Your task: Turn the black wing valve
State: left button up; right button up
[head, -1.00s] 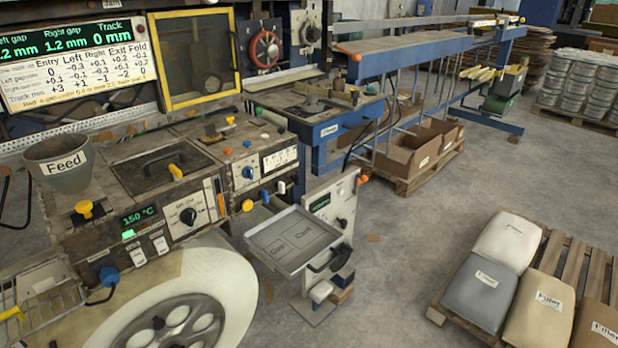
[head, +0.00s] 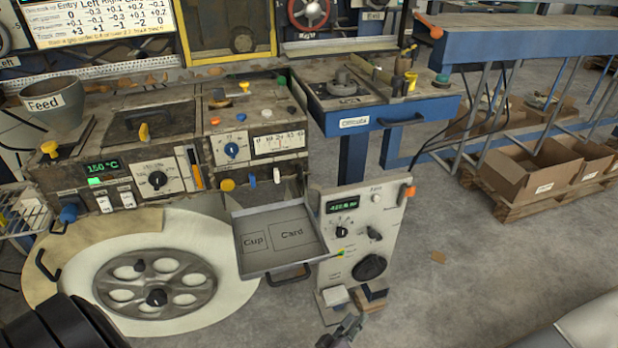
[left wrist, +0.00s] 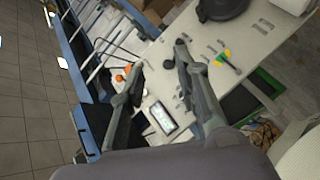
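A white control panel (head: 362,212) stands at the middle right in the head view. A small black wing-like knob (head: 374,233) is on its upper right, below an orange handle (head: 407,191). A black pointer knob (head: 342,231) is left of it, and a larger black disc (head: 370,267) is lower down. One finger hides part of the knob area; contact cannot be told. My right gripper is not in view.
A grey tray (head: 265,268) marked Cup and Card sticks out left of the panel. A large pale roll (head: 90,245) is farther left, under the machine front. A blue-framed bench (head: 375,112) stands behind. Open floor (head: 465,280) lies right of the panel.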

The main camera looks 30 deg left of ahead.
aim_at(301, 173)
pick_arm(q)
jog(key=w+a+r+n+t+y, duration=0.1)
jog(key=w+r+n+t+y, duration=0.35)
jog(key=r, duration=0.75)
jog(key=s+a+r+n+g+y+b, duration=0.2)
jog(key=a+r+n+g+y, duration=0.25)
jog(key=r+n, duration=0.8)
jog(key=s+a+r+n+g+y+b, duration=0.15)
jog(key=a+r+n+g+y, duration=0.4)
jog(key=n, duration=1.25)
jog(key=shift+t, duration=0.75)
jog(key=p+x, duration=0.1)
jog(key=x, duration=0.4)
jog(key=r+p+x, duration=0.1)
jog(key=x, duration=0.4)
jog(key=p+x, duration=0.1)
jog(key=x, duration=0.4)
jog(key=shift+w+a+r, duration=0.2)
jog(key=shift+a+r, duration=0.05)
jog(key=shift+r, duration=0.15)
jog(key=shift+w+a, duration=0.35)
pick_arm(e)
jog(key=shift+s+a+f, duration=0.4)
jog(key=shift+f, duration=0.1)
pick_arm(q)
jog(key=shift+c, duration=0.4)
grip_shut()
